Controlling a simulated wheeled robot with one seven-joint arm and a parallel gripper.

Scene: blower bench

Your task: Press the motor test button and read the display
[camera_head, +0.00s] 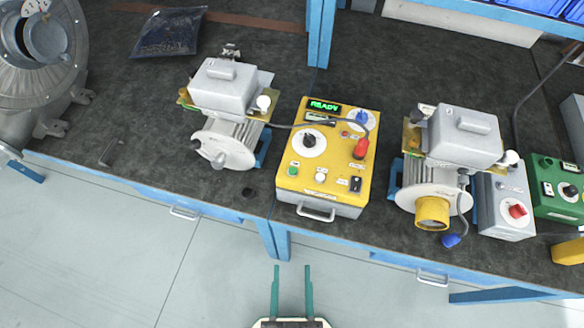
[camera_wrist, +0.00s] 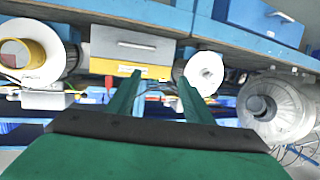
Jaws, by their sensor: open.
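The yellow test box (camera_head: 336,185) stands on the bench between two motors, its control panel facing up. Its small display (camera_head: 324,106) shows green text that reads READY. I cannot read which button is the motor test one. My gripper (camera_head: 292,270) is open and empty, in front of the bench edge and apart from the box. The wrist view shows the box front (camera_wrist: 130,70) beyond the fingers (camera_wrist: 160,78).
A grey motor (camera_head: 222,115) stands left of the box and another motor (camera_head: 452,150) with a yellow collar right of it. Grey (camera_head: 507,205) and green (camera_head: 558,190) boxes stand farther right. A large metal blower housing (camera_head: 38,80) is at far left. The floor before the bench is clear.

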